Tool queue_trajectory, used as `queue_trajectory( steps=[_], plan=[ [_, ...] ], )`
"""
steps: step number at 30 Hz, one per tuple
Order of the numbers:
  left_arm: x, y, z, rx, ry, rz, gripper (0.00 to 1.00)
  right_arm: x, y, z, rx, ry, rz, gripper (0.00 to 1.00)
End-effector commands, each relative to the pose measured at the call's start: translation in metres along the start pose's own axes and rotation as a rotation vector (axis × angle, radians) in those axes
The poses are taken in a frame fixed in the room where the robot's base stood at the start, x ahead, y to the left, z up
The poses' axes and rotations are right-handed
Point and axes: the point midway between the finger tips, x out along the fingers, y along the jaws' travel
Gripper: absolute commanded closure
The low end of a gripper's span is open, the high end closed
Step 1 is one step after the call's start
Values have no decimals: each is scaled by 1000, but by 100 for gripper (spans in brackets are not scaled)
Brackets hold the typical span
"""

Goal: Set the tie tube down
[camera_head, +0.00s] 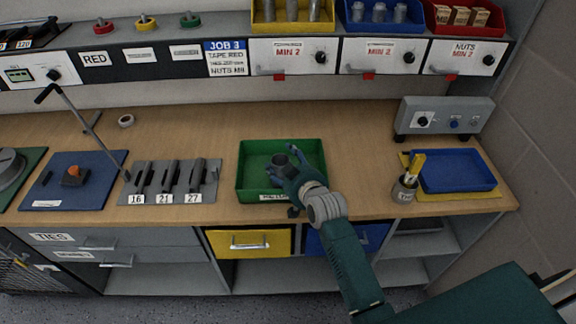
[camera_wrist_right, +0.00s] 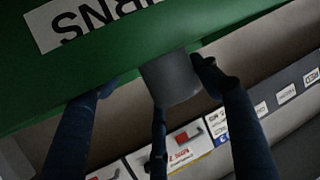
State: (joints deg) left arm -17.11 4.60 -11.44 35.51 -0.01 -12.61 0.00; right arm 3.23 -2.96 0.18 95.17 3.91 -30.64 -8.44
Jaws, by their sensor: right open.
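The tie tube, a short grey cylinder (camera_head: 280,160), is at the green tray (camera_head: 243,170), over or in its middle; I cannot tell whether it touches the tray floor. My left gripper is not in view.
A steel cup with yellow-handled tools (camera_head: 404,191) and a blue tray (camera_head: 455,186) stand to the right. A rack of numbered grey parts (camera_head: 172,184) and a blue mat (camera_head: 90,192) lie to the left. The wooden bench behind the green tray (camera_head: 250,118) is clear.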

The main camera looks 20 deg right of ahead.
Motion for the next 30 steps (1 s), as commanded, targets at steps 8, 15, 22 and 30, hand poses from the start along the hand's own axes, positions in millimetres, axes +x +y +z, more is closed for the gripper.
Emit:
queue_trajectory(
  steps=[8, 15, 22, 30],
  plan=[
    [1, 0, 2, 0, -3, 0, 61, -38, 0, -2, 1, -11, 0, 33],
    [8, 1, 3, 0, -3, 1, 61, -90, 0, -4, 1, -7, 0, 33],
    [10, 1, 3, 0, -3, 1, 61, -119, 0, -6, 0, -6, 0, 33],
    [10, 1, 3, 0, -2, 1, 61, -124, 0, -8, 0, -4, 0, 33]
  ],
)
